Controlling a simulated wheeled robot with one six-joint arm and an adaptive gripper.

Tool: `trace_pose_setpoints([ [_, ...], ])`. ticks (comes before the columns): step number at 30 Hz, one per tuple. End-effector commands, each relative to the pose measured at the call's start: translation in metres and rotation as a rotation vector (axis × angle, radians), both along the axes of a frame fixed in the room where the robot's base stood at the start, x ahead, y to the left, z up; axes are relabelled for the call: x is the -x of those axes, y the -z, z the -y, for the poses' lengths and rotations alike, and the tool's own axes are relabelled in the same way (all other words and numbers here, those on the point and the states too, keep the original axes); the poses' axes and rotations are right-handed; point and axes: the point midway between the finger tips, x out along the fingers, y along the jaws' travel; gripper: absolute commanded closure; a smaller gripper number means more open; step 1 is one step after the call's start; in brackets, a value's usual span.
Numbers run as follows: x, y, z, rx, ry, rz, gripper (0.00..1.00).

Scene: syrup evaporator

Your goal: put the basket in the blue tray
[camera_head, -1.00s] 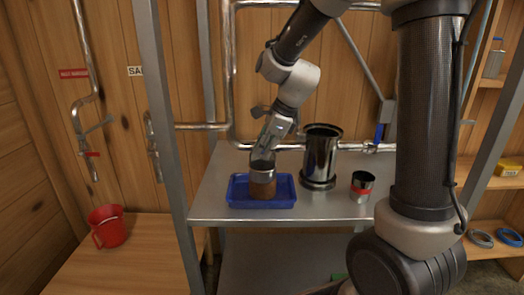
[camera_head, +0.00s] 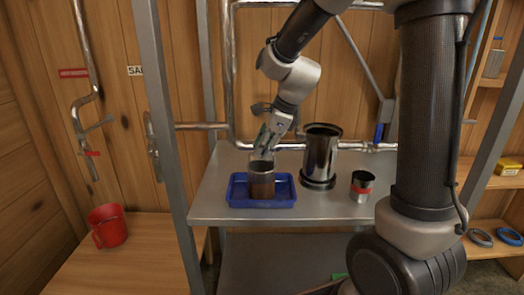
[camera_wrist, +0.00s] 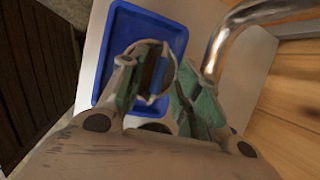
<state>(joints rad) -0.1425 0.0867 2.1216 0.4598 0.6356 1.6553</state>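The basket (camera_head: 262,184) is a small metal cylinder with a thin handle above its rim. In the wrist view the basket (camera_wrist: 150,50) shows as a round rim over the blue tray (camera_wrist: 118,30). My gripper (camera_head: 265,150) is just above the basket, pointing down at it. In the wrist view my gripper (camera_wrist: 158,90) has its greenish fingers spread apart, with the basket's top between and beyond them. Contact with the handle cannot be made out.
A tall shiny pot (camera_head: 320,158) stands right of the tray. A small can with a red band (camera_head: 362,187) is further right. A steel pipe (camera_wrist: 213,50) runs behind the shelf. A red mug (camera_head: 107,226) sits on the wooden bench at left.

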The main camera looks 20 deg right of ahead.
Motion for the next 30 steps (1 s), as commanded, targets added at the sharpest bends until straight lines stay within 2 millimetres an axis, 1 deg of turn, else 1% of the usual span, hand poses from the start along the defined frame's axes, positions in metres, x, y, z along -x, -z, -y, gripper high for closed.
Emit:
trace_pose_setpoints([
  [1,0.002,-0.01,0.003,-0.001,0.001,0.005,0.67],
  [6,0.013,-0.045,0.015,-0.001,0.002,0.006,0.67],
  [12,0.025,-0.081,0.028,0.0,0.003,0.005,0.67],
  [16,0.03,-0.094,0.032,0.001,0.001,0.003,0.67],
  [20,0.032,-0.099,0.034,0.001,0.001,0.001,0.67],
  [23,0.04,-0.102,0.037,0.024,-0.046,0.021,0.67],
  [26,0.067,-0.107,0.05,0.113,-0.218,0.086,0.67],
  [29,0.112,-0.111,0.07,0.268,-0.517,0.18,0.67],
  [30,0.132,-0.112,0.079,0.341,-0.656,0.218,0.67],
])
